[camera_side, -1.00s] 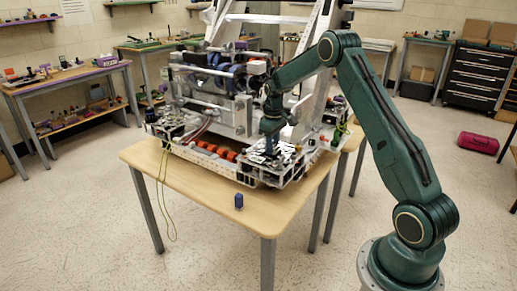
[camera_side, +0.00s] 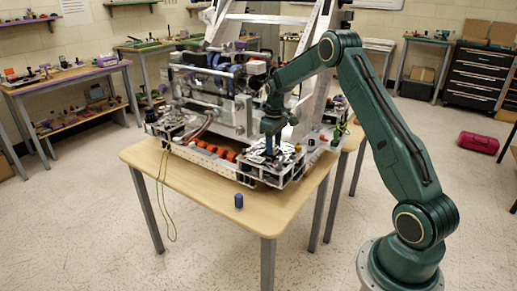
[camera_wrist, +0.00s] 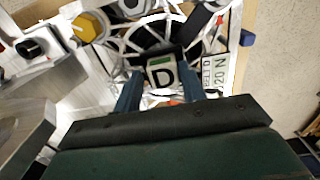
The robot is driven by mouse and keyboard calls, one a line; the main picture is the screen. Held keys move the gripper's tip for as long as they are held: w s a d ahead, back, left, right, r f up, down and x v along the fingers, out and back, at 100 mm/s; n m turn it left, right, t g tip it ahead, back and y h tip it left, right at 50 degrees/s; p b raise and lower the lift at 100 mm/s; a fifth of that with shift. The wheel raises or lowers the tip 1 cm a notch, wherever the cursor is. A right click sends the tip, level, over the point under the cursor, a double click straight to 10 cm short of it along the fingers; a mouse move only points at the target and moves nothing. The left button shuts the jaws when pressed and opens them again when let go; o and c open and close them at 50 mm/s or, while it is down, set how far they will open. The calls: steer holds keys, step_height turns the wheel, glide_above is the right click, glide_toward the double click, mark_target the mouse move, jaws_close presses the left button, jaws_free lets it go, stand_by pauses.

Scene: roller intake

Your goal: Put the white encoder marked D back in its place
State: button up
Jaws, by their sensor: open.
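The white encoder marked D (camera_wrist: 162,76) shows in the wrist view as a pale block with a black D and a green patch. It lies over the white spoked frame (camera_wrist: 112,48); I cannot tell how it is seated. My gripper (camera_wrist: 161,82) is open, with one blue-grey finger on each side of the encoder. The frames do not show whether the fingers touch it. In the side view my gripper (camera_side: 271,149) points down over the near right corner of the machine (camera_side: 215,168). The encoder is too small to make out there.
A blue cylinder (camera_side: 239,201) stands on the wooden table (camera_side: 190,190) in front of the machine. A yellow hexagonal part (camera_wrist: 88,27) and a white label plate (camera_wrist: 216,74) flank the encoder. A yellow-green cable (camera_side: 160,205) hangs off the table. The table front is mostly clear.

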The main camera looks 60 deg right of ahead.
mark_target(274, 146)
steer(key=shift+a+f, duration=0.3)
steer(key=shift+a, duration=0.25)
step_height(274, 146, up, 14)
steer(key=shift+d+r, duration=0.2)
steer(key=shift+d, duration=0.25)
steer(key=shift+a+r, duration=0.1)
steer(key=s+a+r+t, duration=0.1)
steer(key=s+a+r, duration=0.5)
steer(key=a, duration=0.3)
steer(key=s+a+r+t, duration=0.2)
steer(key=s+a+r, duration=0.4)
steer(key=a, duration=0.3)
steer(key=s+a+f+t, duration=0.1)
steer(key=s+a+f, duration=0.1)
steer(key=s+a, duration=0.3)
steer(key=s+a+f+t, duration=0.1)
steer(key=s+a, duration=0.3)
steer(key=s, duration=0.8)
steer(key=shift+s+a+f, duration=0.3)
steer(key=shift+a+f, duration=0.05)
steer(key=shift+f, duration=0.45)
